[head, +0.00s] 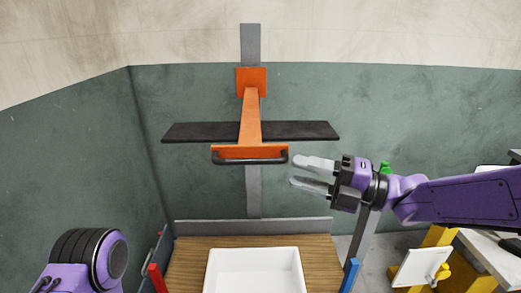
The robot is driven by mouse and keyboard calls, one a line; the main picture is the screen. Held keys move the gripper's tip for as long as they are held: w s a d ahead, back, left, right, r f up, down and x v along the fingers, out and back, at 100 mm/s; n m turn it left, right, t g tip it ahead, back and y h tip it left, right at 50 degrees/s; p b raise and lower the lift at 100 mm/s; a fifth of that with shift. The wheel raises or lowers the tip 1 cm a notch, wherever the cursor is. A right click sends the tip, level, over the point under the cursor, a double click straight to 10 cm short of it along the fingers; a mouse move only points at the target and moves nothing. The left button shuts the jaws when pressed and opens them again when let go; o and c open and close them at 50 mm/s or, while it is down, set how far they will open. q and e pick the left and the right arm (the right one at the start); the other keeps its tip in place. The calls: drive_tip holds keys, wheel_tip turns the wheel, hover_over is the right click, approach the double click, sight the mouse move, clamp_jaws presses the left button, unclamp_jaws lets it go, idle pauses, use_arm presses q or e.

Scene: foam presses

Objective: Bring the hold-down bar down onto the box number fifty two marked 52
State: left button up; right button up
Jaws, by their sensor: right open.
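The hold-down bar is a long black bar (300,130) on an orange arm (252,115), raised on a grey upright post (253,190). A black handle (250,160) runs along the front of the orange arm. A white box (255,270) stands below on a wooden board, cut off by the bottom edge; no number shows on it. My right gripper (294,170) is open, its two grey fingers pointing left, close to the right end of the handle. I cannot tell whether it touches. My left gripper is out of view; part of my left arm shows at lower left.
The wooden board (190,265) has a grey back rail (253,227), a red post (157,279) at left and a blue post (350,275) at right. Yellow and white equipment (422,268) stands at lower right. A green wall (420,115) is behind.

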sight(259, 160)
drive_tip(key=shift+n, duration=0.4)
drive_tip(key=p+x, duration=0.1)
drive_tip(key=x, duration=0.2)
drive_tip(key=p+x, duration=0.1)
drive_tip(key=x, duration=0.2)
drive_tip(key=s+p+x, duration=0.1)
drive_tip(key=p+x, duration=0.1)
drive_tip(key=x, duration=0.1)
drive_tip(key=shift+w+a+r, duration=0.1)
drive_tip(key=shift+a+r, duration=0.05)
drive_tip(key=shift+r, duration=0.1)
drive_tip(key=shift+a, duration=0.25)
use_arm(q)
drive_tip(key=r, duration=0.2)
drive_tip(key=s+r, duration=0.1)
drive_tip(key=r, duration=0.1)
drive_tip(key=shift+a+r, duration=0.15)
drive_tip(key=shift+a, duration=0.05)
use_arm(e)
drive_tip(key=shift+d, duration=0.1)
drive_tip(key=shift+f, duration=0.1)
drive_tip(key=shift+c, duration=0.3)
